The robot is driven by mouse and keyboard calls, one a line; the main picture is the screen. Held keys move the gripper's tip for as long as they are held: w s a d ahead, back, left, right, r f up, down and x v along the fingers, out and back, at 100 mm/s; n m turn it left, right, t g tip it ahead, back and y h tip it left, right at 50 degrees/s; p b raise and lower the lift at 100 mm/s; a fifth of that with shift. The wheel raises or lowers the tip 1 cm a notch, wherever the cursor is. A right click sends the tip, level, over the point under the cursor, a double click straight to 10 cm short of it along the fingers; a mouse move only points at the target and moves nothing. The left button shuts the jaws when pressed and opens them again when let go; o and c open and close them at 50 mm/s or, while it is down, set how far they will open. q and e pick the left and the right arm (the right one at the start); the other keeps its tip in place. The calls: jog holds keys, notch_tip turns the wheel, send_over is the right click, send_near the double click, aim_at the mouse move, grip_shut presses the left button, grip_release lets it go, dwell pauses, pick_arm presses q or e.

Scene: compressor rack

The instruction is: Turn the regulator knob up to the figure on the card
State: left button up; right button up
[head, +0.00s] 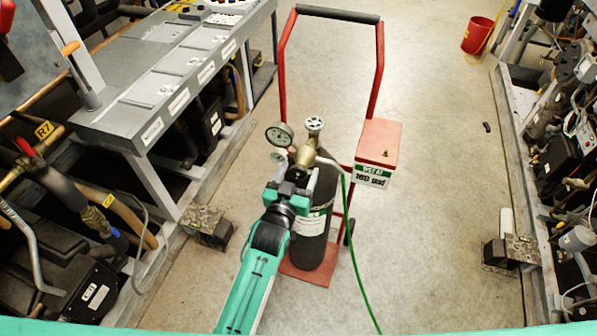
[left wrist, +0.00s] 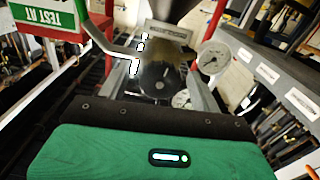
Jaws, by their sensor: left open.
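The card (head: 371,175) on the red box reads "TEST AT 160 psi"; part of it also shows in the left wrist view (left wrist: 45,17). The brass regulator (head: 305,153) sits at the top of the dark cylinder (head: 312,222), with a larger gauge (head: 280,134) and a smaller gauge (head: 278,156). Both gauges show in the left wrist view, too small to read surely. My left gripper (head: 303,178) is open at the regulator. In the left wrist view the dark round knob (left wrist: 160,80) lies between its fingers, which look apart from it.
The cylinder stands on a red hand truck (head: 377,70). A green hose (head: 354,250) runs down to the floor. A grey bench (head: 150,95) with pipes stands left, machinery (head: 560,130) right.

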pick_arm(q)
jog(key=b+v, duration=0.1)
jog(key=v, duration=1.2)
pick_arm(e)
jog(key=shift+w+d+f, duration=0.1)
jog(key=shift+w+f, duration=0.05)
jog(key=shift+w, duration=0.9)
pick_arm(q)
jog(key=shift+s, duration=0.1)
pick_arm(e)
jog(key=shift+a, duration=0.25)
